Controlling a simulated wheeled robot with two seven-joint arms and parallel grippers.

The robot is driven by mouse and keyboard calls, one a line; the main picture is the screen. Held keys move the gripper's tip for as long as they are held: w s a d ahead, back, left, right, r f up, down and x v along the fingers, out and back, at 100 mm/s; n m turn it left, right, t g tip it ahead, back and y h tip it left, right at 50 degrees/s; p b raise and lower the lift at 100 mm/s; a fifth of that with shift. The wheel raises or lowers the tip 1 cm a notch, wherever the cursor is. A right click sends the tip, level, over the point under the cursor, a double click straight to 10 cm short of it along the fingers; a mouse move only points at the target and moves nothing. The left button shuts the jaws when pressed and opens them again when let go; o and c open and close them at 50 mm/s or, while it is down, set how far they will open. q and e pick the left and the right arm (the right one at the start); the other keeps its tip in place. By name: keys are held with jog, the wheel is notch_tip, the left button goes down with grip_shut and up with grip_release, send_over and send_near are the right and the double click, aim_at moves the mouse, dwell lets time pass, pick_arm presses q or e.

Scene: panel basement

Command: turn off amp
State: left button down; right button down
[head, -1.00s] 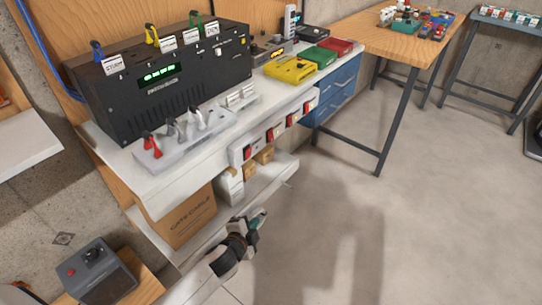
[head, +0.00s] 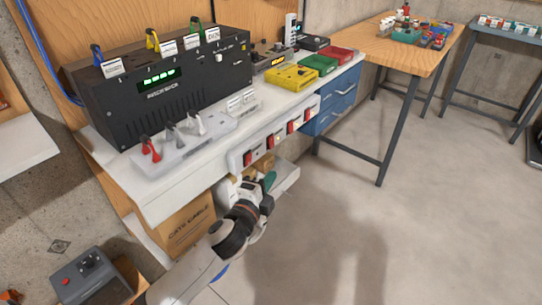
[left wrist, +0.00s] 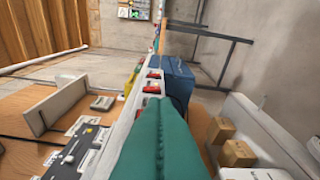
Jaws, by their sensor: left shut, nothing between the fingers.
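I cannot tell from lettering which device is the amp. A black unit (head: 160,90) with a green lit display and several tagged, coloured hooks stands on the white bench (head: 175,190). A white switch strip (head: 260,149) with several red rocker switches runs along the bench's front edge; it also shows in the left wrist view (left wrist: 137,100). My left gripper (head: 268,182), teal-tipped and shut with nothing in it, is just below and in front of the strip, apart from it as far as I can tell. Its teal finger (left wrist: 160,145) hides part of the strip in the left wrist view. My right gripper is not in view.
Red and grey levers (head: 172,136) stand on the bench. Yellow (head: 291,78), green (head: 318,64) and red boxes are farther back, near a device with an orange display (head: 270,58). A lower shelf holds cartons (head: 188,222). Open floor (head: 340,220) lies to the right.

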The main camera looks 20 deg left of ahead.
aim_at(271, 142)
pick_arm(q)
jog(key=w+a, duration=0.2)
jog(key=w, duration=0.8)
jog(key=shift+a+f+p, duration=0.3)
jog(key=shift+a+f, duration=0.1)
jog(key=shift+f, duration=0.05)
jog(key=shift+s, duration=0.1)
jog(key=shift+w+a+f+m+b, duration=0.2)
jog(key=shift+a+m+b, duration=0.25)
jog(key=shift+m, duration=0.15)
